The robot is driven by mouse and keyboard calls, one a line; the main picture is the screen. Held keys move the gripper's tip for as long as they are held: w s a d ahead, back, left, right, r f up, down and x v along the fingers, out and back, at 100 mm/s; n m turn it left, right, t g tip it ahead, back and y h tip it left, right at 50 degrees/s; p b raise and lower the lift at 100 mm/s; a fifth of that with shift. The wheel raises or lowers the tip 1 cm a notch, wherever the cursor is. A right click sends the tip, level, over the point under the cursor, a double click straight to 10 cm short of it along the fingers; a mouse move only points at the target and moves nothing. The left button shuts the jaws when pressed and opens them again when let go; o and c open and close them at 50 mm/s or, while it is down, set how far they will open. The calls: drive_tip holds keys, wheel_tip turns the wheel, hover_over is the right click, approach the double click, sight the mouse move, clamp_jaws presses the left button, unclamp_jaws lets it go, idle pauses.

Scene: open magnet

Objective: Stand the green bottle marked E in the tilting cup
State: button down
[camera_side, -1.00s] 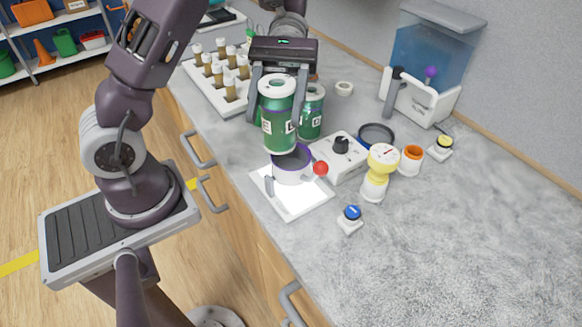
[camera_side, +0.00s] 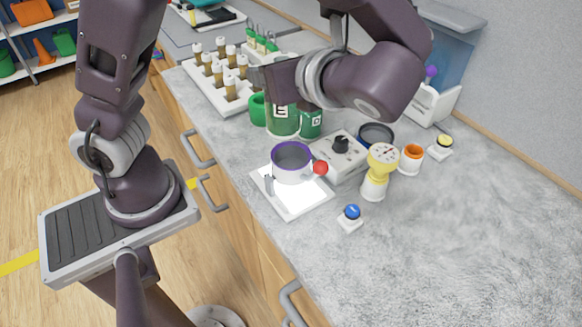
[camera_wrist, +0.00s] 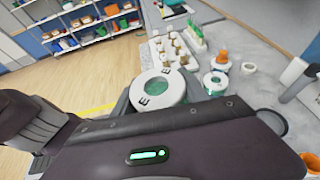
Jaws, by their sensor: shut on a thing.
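The green bottle marked E (camera_side: 283,122) is upright in my gripper (camera_side: 277,84), behind the tilting cup in the side view. My wrist hides its upper part there. In the wrist view its white ring-shaped top (camera_wrist: 157,90), marked E, sits between the fingers of my gripper (camera_wrist: 158,100). I cannot tell whether its base touches the counter. The tilting cup (camera_side: 291,164) is white with a purple rim and a red knob at its right. It stands on a white plate (camera_side: 297,202) and looks empty.
A second green bottle (camera_side: 311,123) stands close to the right of bottle E. A green curved thing (camera_side: 257,109) is at its left. A rack of vials (camera_side: 218,78) lies behind. A dial box (camera_side: 340,154) and yellow gauge (camera_side: 379,170) stand right of the cup. The right-hand counter is clear.

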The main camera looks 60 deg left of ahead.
drive_tip(key=shift+m+t, duration=0.4)
drive_tip(key=shift+t, duration=0.1)
drive_tip(key=f, duration=0.6)
drive_tip(key=w+f, duration=0.1)
drive_tip(key=f, duration=0.2)
drive_tip(key=shift+d+f, duration=0.25)
drive_tip(key=shift+d, duration=0.1)
drive_tip(key=c, duration=0.6)
unclamp_jaws()
drive_tip(key=v, duration=1.2)
drive_tip(key=shift+w+r, duration=0.1)
drive_tip(key=shift+r, duration=0.05)
drive_tip(key=a+r+n+h, duration=0.1)
drive_tip(key=a, duration=0.1)
drive_tip(key=s+a+r+n+g+h, duration=0.1)
drive_tip(key=a+n, duration=0.1)
drive_tip(key=s+a+n+g+h, duration=0.1)
drive_tip(key=a+h, duration=0.1)
drive_tip(key=shift+r, duration=0.4)
drive_tip(key=n+t+h, duration=0.5)
drive_tip(key=n+h, duration=0.5)
drive_tip(key=n, duration=0.6)
approach(273, 109)
drive_tip(key=s+a+f, duration=0.1)
drive_tip(key=s+f, duration=0.3)
drive_tip(key=shift+f, duration=0.25)
